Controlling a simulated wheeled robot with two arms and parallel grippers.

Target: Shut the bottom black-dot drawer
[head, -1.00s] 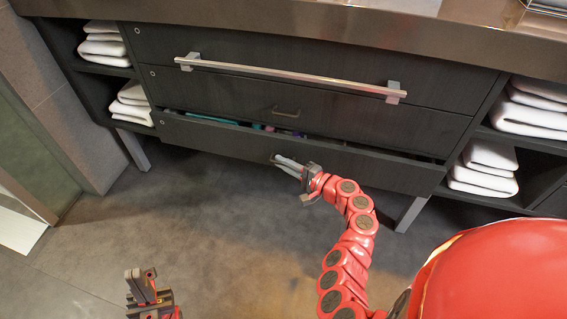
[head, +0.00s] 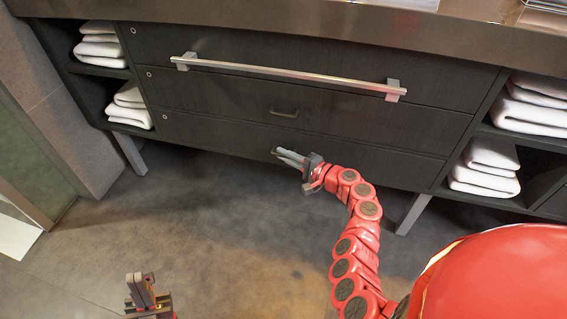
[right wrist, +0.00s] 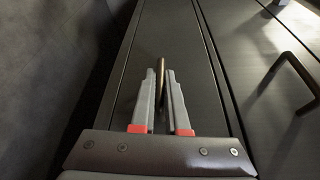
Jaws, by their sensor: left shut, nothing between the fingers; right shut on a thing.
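The bottom drawer (head: 225,136) of the dark vanity sits flush with the drawer front above it, and no opening shows along its top edge. My right gripper (head: 279,153) is at the middle of its front. In the right wrist view, the fingers (right wrist: 162,82) are closed around the bottom drawer's thin bar handle (right wrist: 161,68). A small dot mark shows at the drawer's upper left corner. My left gripper (head: 141,278) is low at the left, shut and empty, above the floor and away from the vanity.
The middle drawer (head: 225,97) has a small dark handle (head: 284,114). The top drawer has a long metal bar (head: 285,75). Folded towels fill side shelves at left (head: 130,104) and right (head: 487,165). Open floor (head: 200,220) lies in front.

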